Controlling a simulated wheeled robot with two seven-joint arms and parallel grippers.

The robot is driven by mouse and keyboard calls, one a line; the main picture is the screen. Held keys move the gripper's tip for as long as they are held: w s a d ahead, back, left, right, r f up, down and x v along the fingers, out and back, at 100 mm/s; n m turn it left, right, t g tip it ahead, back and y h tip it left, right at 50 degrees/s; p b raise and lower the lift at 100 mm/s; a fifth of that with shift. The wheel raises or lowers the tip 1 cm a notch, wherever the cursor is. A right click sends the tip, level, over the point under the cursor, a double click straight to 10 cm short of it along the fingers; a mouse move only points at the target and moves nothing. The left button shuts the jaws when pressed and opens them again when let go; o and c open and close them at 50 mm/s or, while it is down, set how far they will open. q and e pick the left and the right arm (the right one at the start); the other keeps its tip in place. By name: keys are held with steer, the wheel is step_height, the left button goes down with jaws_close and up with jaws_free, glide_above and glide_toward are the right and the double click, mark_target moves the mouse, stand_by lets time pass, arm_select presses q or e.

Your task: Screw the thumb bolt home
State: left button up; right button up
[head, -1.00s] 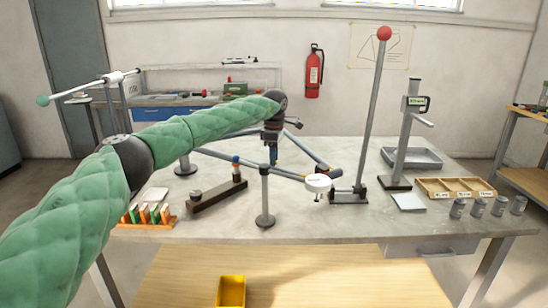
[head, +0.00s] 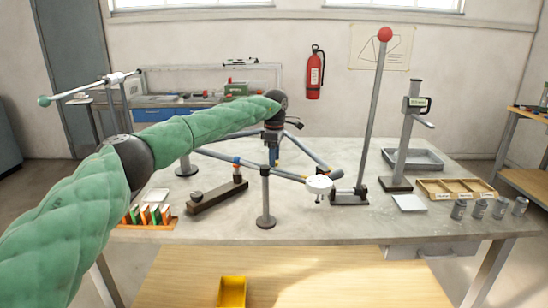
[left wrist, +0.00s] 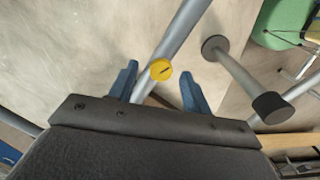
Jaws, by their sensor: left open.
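The thumb bolt's round yellow head (left wrist: 161,69) has a short dark mark on it. It shows in the left wrist view against a grey tube of the frame. In the head view I cannot make it out; my arm and hand cover that spot. My left gripper (left wrist: 158,73) is open, with its blue fingers on either side of the yellow head and a gap on both sides. In the head view the left gripper (head: 273,156) points down over the far part of the tube frame (head: 222,156). My right gripper is not in view.
A grey post (head: 265,200) stands in front of the frame. A white dial (head: 319,184) and a tall rod with a red ball (head: 385,34) stand to the right. A dark bar block (head: 216,195) lies at left.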

arm_select(q)
step_height(320, 180, up, 7)
steer(key=shift+f+b, duration=0.15)
steer(key=shift+b, duration=0.4)
steer(key=shift+r, duration=0.5)
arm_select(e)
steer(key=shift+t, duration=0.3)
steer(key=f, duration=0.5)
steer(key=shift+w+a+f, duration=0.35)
